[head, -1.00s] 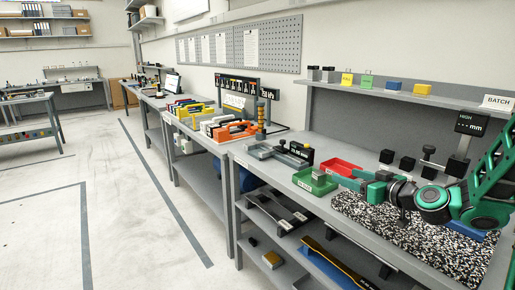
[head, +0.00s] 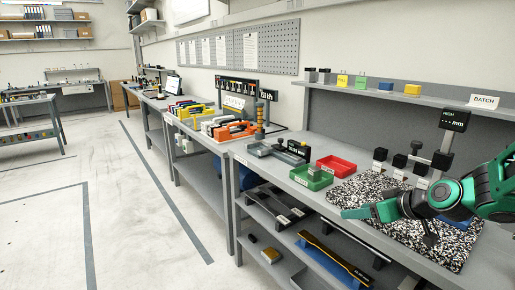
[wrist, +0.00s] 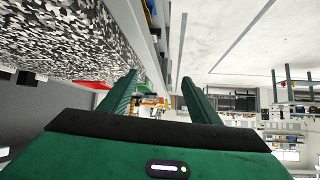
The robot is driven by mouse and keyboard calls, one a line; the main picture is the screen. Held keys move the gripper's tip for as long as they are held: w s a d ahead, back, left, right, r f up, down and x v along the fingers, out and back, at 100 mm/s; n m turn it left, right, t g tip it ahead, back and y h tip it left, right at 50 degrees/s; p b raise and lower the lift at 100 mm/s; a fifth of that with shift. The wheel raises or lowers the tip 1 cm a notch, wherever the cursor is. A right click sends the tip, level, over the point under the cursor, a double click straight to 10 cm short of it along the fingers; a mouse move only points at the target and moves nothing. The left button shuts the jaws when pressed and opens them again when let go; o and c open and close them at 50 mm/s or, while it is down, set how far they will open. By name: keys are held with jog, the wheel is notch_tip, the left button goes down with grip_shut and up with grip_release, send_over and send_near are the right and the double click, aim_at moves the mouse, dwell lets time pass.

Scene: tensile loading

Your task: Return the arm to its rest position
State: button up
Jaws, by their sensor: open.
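My arm (head: 452,196) reaches in from the right edge over the workbench in the head view. My gripper (head: 350,213) points left, above the front edge of the speckled mat (head: 378,193). In the wrist view my gripper (wrist: 160,92) shows two green fingers spread wide apart with nothing between them. The wrist view looks along the bench, which appears tipped, with the mat at upper left and the floor at upper right.
A green tray (head: 312,179) and a red tray (head: 336,166) stand left of the mat. Several dark blocks and a height gauge (head: 452,120) stand behind it. A shelf (head: 400,95) runs along the back. The floor (head: 110,220) left of the bench is clear.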

jog(key=s+d+m+g+h, duration=0.1)
jog(key=s+d+m+g, duration=0.2)
jog(key=s, duration=0.8)
jog(key=s+d+m+g+h, duration=0.2)
jog(key=s+d+m+g, duration=0.1)
jog(key=s, duration=0.8)
jog(key=s+d+m+g+h, duration=0.1)
jog(key=s+d+m+g, duration=0.2)
jog(key=s, duration=0.8)
jog(key=shift+d+f+m+g+h, duration=0.3)
jog(key=shift+d+f+m, duration=0.15)
jog(key=shift+d+m, duration=0.65)
jog(key=shift+w, duration=0.2)
jog(key=shift+w+f, duration=0.25)
jog(key=shift+w, duration=0.25)
